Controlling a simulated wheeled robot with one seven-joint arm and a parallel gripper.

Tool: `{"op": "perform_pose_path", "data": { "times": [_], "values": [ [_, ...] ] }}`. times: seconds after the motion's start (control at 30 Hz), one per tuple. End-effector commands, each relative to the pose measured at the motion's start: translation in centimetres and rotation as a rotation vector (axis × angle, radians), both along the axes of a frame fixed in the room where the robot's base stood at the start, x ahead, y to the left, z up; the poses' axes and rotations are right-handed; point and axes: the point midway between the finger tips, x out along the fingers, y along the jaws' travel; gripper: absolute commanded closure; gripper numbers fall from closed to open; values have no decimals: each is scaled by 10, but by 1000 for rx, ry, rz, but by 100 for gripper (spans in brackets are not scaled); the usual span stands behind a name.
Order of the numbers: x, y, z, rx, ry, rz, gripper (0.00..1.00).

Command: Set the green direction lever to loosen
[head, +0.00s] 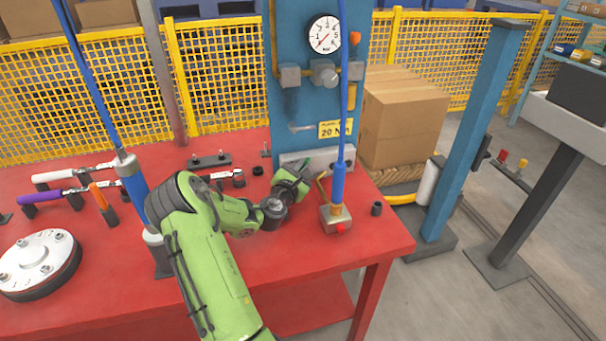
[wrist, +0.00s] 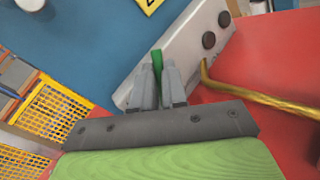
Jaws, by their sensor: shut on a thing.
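The green direction lever (wrist: 157,60) shows in the wrist view as a short green tip between the two grey fingers of my gripper (wrist: 158,84). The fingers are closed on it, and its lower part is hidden. The lever stands at the pale grey metal plate (wrist: 190,48), which has two dark round buttons on its right part. In the head view my gripper (head: 300,178) is at the plate (head: 322,155), at the foot of the blue panel. The lever is hard to make out there. I cannot read any loosen marking.
A brass tube (wrist: 258,96) runs close to the right of my fingers. A blue hanging tool (head: 338,185) over a metal block with a red button (head: 340,227) stands to the right. Sockets and wrenches lie on the red table (head: 300,250) to the left.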

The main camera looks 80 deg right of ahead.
Motion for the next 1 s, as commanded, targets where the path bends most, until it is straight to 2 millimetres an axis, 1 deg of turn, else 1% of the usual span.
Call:
{"op": "perform_pose_path", "data": {
  "times": [0.23,0.27,0.3,0.33,0.57,0.63,0.67,0.77,1.0],
  "values": [
    [0,0,1,-1,-1,0,100],
    [0,0,1,-1,-1,0,85],
    [0,0,1,-1,-1,0,79],
    [0,0,1,-1,-1,1,77],
    [0,0,1,1,-2,0,77],
    [1,3,0,2,-1,1,77],
    [2,7,0,3,-1,1,77],
    [5,26,1,4,1,3,77],
    [12,94,4,5,4,5,77]
  ]
}}
